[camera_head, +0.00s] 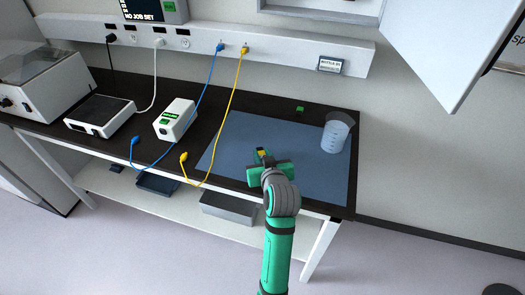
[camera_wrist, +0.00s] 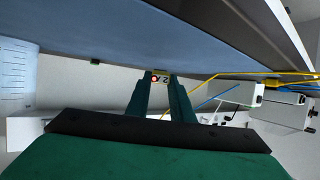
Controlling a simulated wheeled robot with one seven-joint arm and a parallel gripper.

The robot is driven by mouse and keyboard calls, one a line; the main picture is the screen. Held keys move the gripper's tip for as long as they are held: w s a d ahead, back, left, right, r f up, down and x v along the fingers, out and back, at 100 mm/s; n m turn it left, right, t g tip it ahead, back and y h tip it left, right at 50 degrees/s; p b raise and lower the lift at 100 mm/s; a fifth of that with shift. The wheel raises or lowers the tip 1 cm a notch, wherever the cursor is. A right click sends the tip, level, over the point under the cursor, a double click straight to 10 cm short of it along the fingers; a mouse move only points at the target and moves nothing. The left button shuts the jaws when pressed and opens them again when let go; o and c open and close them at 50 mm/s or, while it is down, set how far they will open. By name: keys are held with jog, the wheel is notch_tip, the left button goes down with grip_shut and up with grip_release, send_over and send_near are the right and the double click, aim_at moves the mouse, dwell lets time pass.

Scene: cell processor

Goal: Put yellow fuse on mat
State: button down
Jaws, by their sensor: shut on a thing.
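My gripper (camera_head: 262,158) is over the front middle part of the blue-grey mat (camera_head: 235,135). It is shut on the yellow fuse (camera_head: 262,153), a small yellow piece at the fingertips. In the wrist view the fuse (camera_wrist: 160,76) sits between the two green fingers of my gripper (camera_wrist: 160,84), with a dark mark and a red spot on its face. The mat also shows in the wrist view (camera_wrist: 130,40). Most of the fuse is hidden by the fingers in the head view. I cannot tell whether the fuse touches the mat.
A clear beaker (camera_head: 336,132) stands on the mat's right side. A small green item (camera_head: 300,109) lies near the mat's back edge. A white box (camera_head: 175,119), a yellow cable (camera_head: 222,125) and a blue cable (camera_head: 193,115) are to the left. The mat's middle is clear.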

jog(key=shift+a+f, duration=0.1)
jog(key=shift+a, duration=0.05)
jog(key=c, duration=1.5)
grip_release()
jog(key=v, duration=1.1)
jog(key=shift+w, duration=0.1)
